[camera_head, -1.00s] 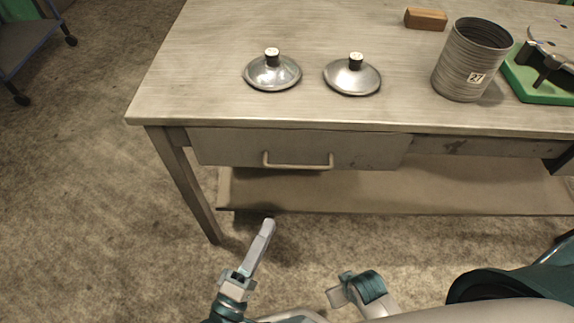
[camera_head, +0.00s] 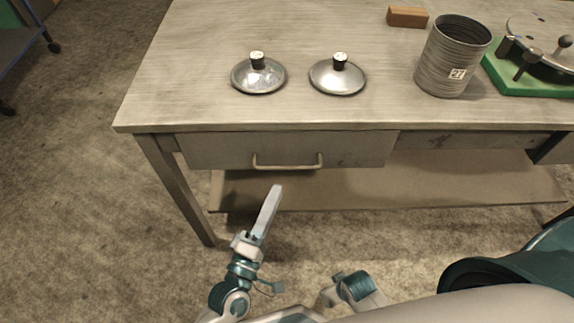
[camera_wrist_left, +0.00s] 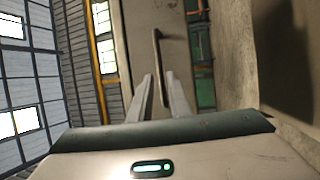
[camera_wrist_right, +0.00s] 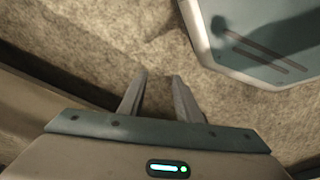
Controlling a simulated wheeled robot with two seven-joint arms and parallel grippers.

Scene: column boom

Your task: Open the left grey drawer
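The left grey drawer (camera_head: 220,152) is under the table top in the head view and looks shut. Its bar handle (camera_head: 287,167) is on the front face. My left gripper (camera_head: 276,190) is just below and in front of the handle, pointing up towards it. In the left wrist view the handle (camera_wrist_left: 157,55) lies ahead, in line with the gap between the open fingers (camera_wrist_left: 159,76). The fingers look empty; I cannot tell whether they reach the handle. My right gripper (camera_wrist_right: 154,80) is open and empty over the floor in the right wrist view.
On the table (camera_head: 200,100) stand two metal lids (camera_head: 258,76) (camera_head: 337,78), a ribbed can (camera_head: 450,60), a wooden block (camera_head: 407,17) and a green-based device (camera_head: 520,80). A lower shelf (camera_head: 440,185) runs beneath. The floor before the drawer is clear.

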